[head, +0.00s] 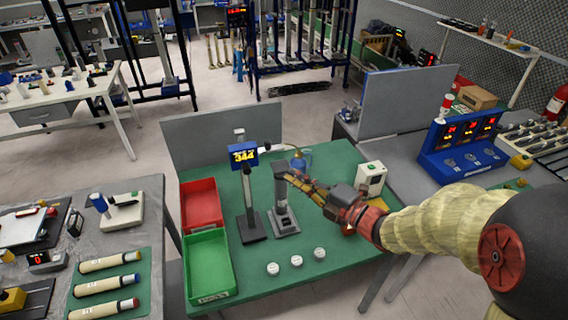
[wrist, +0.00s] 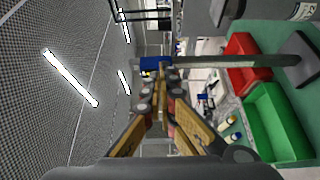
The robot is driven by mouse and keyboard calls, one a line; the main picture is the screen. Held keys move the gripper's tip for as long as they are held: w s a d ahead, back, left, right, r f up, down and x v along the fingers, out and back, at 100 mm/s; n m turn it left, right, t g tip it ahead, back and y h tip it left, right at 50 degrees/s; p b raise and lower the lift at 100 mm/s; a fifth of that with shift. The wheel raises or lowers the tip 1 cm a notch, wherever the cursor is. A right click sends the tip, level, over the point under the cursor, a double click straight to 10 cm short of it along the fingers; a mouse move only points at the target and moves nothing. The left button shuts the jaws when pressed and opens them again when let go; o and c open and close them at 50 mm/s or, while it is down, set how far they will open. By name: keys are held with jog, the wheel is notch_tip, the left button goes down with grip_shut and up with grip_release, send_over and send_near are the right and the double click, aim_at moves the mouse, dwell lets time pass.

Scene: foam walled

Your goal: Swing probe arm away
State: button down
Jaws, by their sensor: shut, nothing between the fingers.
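A grey column stand (head: 283,212) stands on the green bench mat in the head view. A thin-poled stand with a blue display (head: 243,153) is just left of it. I cannot pick out with certainty which part is the probe arm. My gripper (head: 291,177) reaches in from the right, its tips at the top of the grey column; contact cannot be told. In the wrist view my gripper (wrist: 162,84) is shut and empty, with the blue display (wrist: 151,64) and its pole (wrist: 235,61) beyond the tips. My fingers partly hide the column top.
A red bin (head: 201,205) and a green bin (head: 209,265) line the mat's left side. Three white round pieces (head: 296,260) lie at the front. A grey panel (head: 205,137) closes the back.

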jog(key=w+d+x, duration=0.2)
jog(key=x, duration=1)
jog(key=shift+w+f, duration=0.1)
